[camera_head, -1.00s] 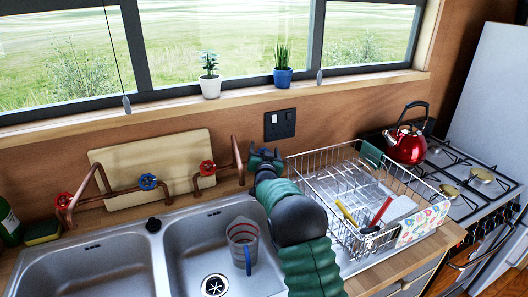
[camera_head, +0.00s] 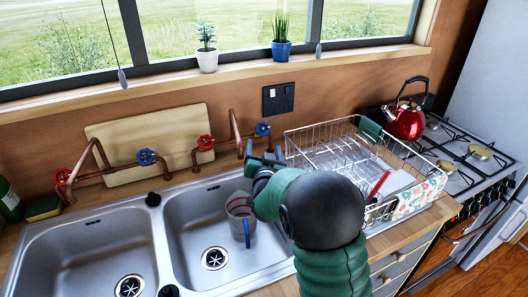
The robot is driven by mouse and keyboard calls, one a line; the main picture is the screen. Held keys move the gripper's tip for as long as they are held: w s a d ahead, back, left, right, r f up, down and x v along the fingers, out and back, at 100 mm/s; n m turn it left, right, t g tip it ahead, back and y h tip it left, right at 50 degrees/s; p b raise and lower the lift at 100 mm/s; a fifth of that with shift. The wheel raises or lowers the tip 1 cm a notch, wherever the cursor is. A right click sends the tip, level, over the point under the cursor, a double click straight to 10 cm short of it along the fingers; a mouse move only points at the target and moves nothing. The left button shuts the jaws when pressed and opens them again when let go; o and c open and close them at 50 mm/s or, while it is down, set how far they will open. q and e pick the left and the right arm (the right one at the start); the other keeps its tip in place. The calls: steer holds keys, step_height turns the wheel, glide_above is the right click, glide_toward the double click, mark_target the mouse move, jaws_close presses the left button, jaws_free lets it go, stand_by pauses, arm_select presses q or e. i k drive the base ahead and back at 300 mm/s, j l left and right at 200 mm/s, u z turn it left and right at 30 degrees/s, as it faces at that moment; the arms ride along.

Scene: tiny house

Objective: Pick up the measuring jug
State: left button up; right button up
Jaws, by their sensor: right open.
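The measuring jug (camera_head: 238,207) is clear with red markings and a blue handle. It stands in the right basin of the steel sink (camera_head: 183,241). My right arm comes in from the lower right and hides part of the jug's right side. My right gripper (camera_head: 263,158) is open and empty, beyond the jug and a little to its right, near the back edge of the sink. It appears above the counter and apart from the jug. My left gripper is out of view.
Copper taps (camera_head: 205,143) with red and blue handles run behind the sink, in front of a leaning wooden board (camera_head: 150,128). A wire dish rack (camera_head: 330,128) stands right of the sink. A red kettle (camera_head: 405,122) is on the stove.

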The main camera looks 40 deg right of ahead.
mark_target(243, 223)
steer(key=k+j, duration=0.75)
steer(key=j, duration=0.2)
